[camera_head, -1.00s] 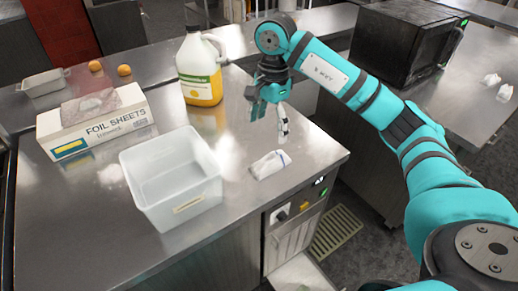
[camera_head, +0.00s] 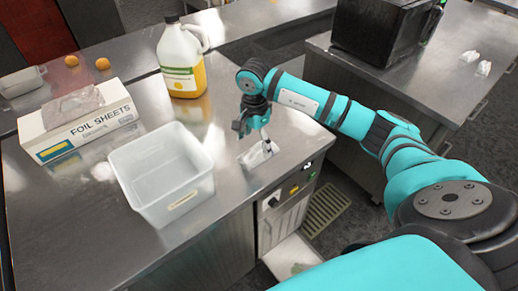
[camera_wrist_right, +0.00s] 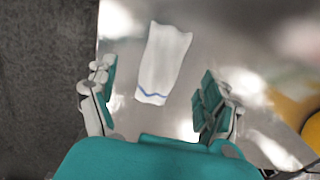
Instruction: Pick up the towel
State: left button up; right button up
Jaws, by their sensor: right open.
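A small white folded towel (camera_head: 257,155) lies on the steel counter near its right front edge. In the right wrist view the towel (camera_wrist_right: 164,62) shows a blue stripe at its near end. My right gripper (camera_head: 253,136) is above the towel and partly covers it in the head view. In the right wrist view the right gripper (camera_wrist_right: 158,92) is open and empty, with the towel showing between and beyond its fingers. Whether a finger touches the towel, I cannot tell. My left gripper is not in view.
A clear plastic tub (camera_head: 162,172) stands left of the towel. A jug with yellow liquid (camera_head: 184,62) and a foil sheets box (camera_head: 80,128) stand behind. A black microwave (camera_head: 385,32) and two small white items (camera_head: 470,57) are on the right counter.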

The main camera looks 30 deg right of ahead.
aim_at(255, 150)
jog(key=f+p, duration=0.2)
jog(key=f, duration=0.2)
jog(key=shift+w+f, duration=0.2)
jog(key=shift+f, duration=0.3)
jog(key=c, duration=1.3)
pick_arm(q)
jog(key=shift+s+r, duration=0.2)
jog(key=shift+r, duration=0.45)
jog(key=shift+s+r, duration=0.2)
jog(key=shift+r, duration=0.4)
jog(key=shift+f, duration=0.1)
pick_arm(e)
jog(key=shift+r, duration=0.1)
